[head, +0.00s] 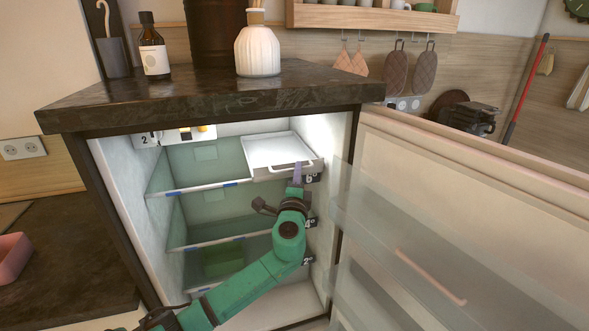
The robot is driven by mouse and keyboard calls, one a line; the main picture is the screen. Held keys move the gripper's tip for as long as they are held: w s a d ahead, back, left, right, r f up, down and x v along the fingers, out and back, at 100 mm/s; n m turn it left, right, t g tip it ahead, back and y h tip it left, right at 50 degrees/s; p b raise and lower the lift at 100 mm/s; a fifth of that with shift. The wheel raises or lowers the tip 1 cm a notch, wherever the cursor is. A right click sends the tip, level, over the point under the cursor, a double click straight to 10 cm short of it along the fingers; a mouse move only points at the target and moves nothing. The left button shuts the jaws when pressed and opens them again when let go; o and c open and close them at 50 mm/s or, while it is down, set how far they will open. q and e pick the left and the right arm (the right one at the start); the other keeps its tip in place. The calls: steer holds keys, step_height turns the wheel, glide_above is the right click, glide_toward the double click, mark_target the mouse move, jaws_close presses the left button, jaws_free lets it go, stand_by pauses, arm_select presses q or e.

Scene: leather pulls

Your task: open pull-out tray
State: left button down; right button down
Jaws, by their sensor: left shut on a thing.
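The pull-out tray (272,150) is a white, shallow tray at the upper right inside the open fridge (120,200). It sits at the level of the top glass shelf, and its front shows a pale bar handle (278,168). My left gripper (298,168), on a green arm from below, is at the tray's front and shut on the handle's right part. The finger hides some of the handle, so the exact contact is hard to see. My right gripper is not in view.
Glass shelves (200,239) lie below the tray. The fridge door (470,210) stands open at the right, with clear bins on its inner side. A dark worktop (200,92) above holds a brown bottle (153,52) and a white vase (258,52).

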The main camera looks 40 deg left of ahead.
arm_select(q)
steer(key=s+d, duration=0.5)
steer(key=d, duration=0.2)
steer(key=shift+s+d, duration=0.15)
steer(key=shift+d, duration=0.15)
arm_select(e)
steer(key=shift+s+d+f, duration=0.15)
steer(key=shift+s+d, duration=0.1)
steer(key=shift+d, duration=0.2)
arm_select(q)
steer(key=c, duration=0.9)
jaws_free()
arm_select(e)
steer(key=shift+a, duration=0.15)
